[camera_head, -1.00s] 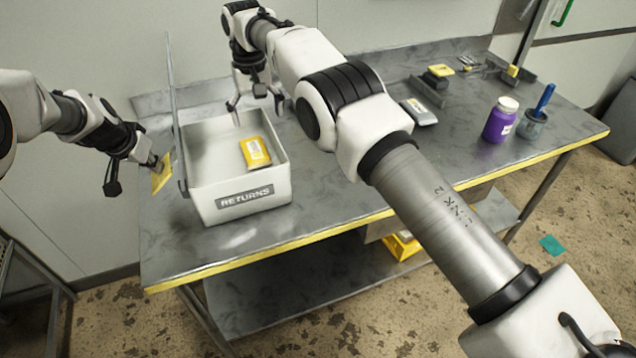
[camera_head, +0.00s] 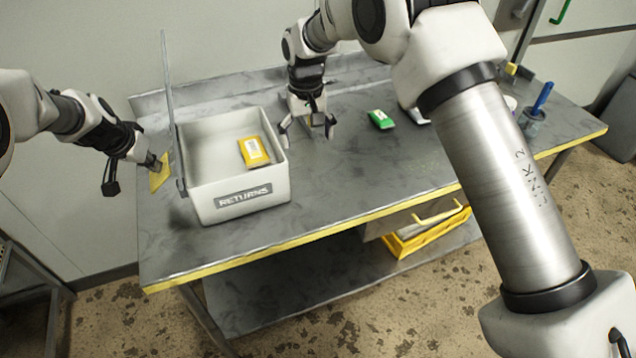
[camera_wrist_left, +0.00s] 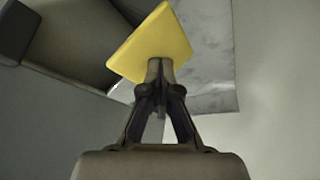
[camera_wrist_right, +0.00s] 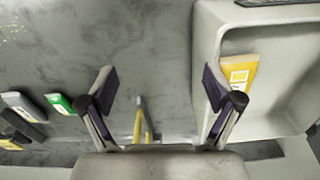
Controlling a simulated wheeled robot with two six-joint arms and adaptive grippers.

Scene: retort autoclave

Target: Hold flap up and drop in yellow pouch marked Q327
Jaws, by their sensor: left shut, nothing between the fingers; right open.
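The white bin marked RETURNS (camera_head: 243,197) stands on the metal table. Its thin flap (camera_head: 170,110) stands upright along the bin's left side. A yellow pouch with a white label (camera_head: 254,152) lies inside the bin; it also shows in the right wrist view (camera_wrist_right: 240,76). I cannot read its marking. My left gripper (camera_head: 155,163) is shut beside a yellow plate (camera_head: 160,177), left of the flap. In the left wrist view the plate (camera_wrist_left: 150,42) sits at the shut fingertips (camera_wrist_left: 158,72). My right gripper (camera_head: 307,126) is open and empty, just right of the bin.
A green item (camera_head: 380,119) lies on the table right of my right gripper. A cup with a blue-handled tool (camera_head: 535,117) stands at the right end. A yellow crate (camera_head: 430,238) is below the table. My right arm hides part of the table's right side.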

